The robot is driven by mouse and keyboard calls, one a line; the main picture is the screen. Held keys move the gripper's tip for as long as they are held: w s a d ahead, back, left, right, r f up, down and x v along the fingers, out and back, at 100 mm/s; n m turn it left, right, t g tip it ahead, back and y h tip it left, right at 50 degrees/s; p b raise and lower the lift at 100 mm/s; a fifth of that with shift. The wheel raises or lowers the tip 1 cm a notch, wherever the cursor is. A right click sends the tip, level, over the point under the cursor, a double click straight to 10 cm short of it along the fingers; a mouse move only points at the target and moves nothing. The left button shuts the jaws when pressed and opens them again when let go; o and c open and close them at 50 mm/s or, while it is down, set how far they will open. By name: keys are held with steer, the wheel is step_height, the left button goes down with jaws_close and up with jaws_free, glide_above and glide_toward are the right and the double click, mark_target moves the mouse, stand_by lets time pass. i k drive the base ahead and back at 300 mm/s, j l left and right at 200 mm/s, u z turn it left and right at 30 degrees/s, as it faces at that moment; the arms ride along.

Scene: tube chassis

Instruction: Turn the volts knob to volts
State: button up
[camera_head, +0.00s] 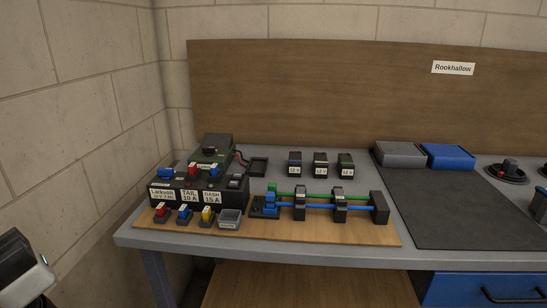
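A dark meter-like unit (217,150) with a green front stands at the back left of the bench. A small dark round shape (209,151) on its face may be the volts knob; its markings and the way it points are too small to read. A black and pale part of my arm (22,268) shows at the lower left edge, well apart from the bench. I cannot make out its fingertips or whether it holds anything.
A labelled fuse box (187,194) stands in front of the meter. Colored fuses (184,213) and a grey bin (229,219) lie before it. A rail rig (320,203) stands to the right, with three small blocks (320,165) behind. The dark mat (445,205) is clear.

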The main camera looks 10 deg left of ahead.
mark_target(210, 152)
steer(key=i+j+z, duration=0.2)
steer(key=j, duration=0.2)
steer(key=j+z, duration=0.25)
steer(key=i+j, duration=0.1)
steer(key=i, duration=0.85)
